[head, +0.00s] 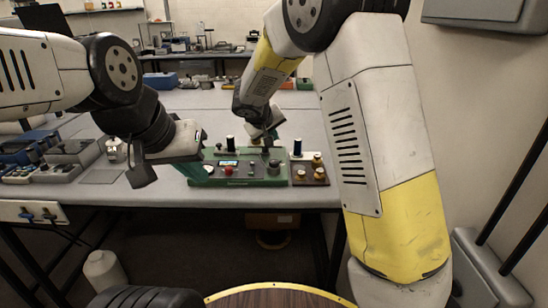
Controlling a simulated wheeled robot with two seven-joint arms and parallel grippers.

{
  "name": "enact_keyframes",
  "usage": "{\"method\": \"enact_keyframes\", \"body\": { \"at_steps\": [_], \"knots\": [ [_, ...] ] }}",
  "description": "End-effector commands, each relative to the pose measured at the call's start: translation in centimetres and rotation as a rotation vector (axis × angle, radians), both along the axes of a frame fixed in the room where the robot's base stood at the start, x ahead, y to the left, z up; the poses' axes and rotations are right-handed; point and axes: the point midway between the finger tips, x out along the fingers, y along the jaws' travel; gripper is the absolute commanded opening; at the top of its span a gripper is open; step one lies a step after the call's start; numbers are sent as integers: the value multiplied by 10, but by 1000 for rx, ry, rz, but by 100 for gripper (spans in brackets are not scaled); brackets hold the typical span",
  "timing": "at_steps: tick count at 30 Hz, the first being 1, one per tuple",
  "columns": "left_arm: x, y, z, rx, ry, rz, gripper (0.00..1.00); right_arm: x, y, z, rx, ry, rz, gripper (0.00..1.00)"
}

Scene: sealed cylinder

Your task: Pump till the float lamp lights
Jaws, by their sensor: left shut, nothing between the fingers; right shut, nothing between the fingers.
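A green bench unit (245,182) sits near the table's front edge, with a small display (228,163), a red button (228,171) and a black upright part (230,140) on top. I cannot pick out a lit float lamp. My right gripper (267,146) is shut, pointing down over the back right part of the unit. It hides what lies beneath, so contact cannot be told. My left gripper (196,168) is shut and empty at the unit's left end. Whether it touches the unit is unclear.
A dark plate with brass knobs (308,170) adjoins the unit's right end, with a dark blue upright part (297,147) behind it. Grey boxes (72,151) and small parts crowd the table's left. My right arm blocks the right side.

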Motion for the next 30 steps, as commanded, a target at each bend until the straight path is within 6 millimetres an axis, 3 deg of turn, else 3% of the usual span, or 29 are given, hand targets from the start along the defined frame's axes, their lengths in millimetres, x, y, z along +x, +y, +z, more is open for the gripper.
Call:
{"method": "enact_keyframes", "body": {
  "at_steps": [6, 12, 30],
  "knots": [
    [0, 0, 0, 0, 0, 0, 0, -1, 1, -33, -3, 3, 2, 0],
    [0, 0, 0, 0, 0, 0, 0, 0, 0, -53, -2, 1, 1, 0],
    [0, 0, 0, 0, 0, 0, 0, 0, 0, -61, 1, 1, 1, 0]
  ]
}}
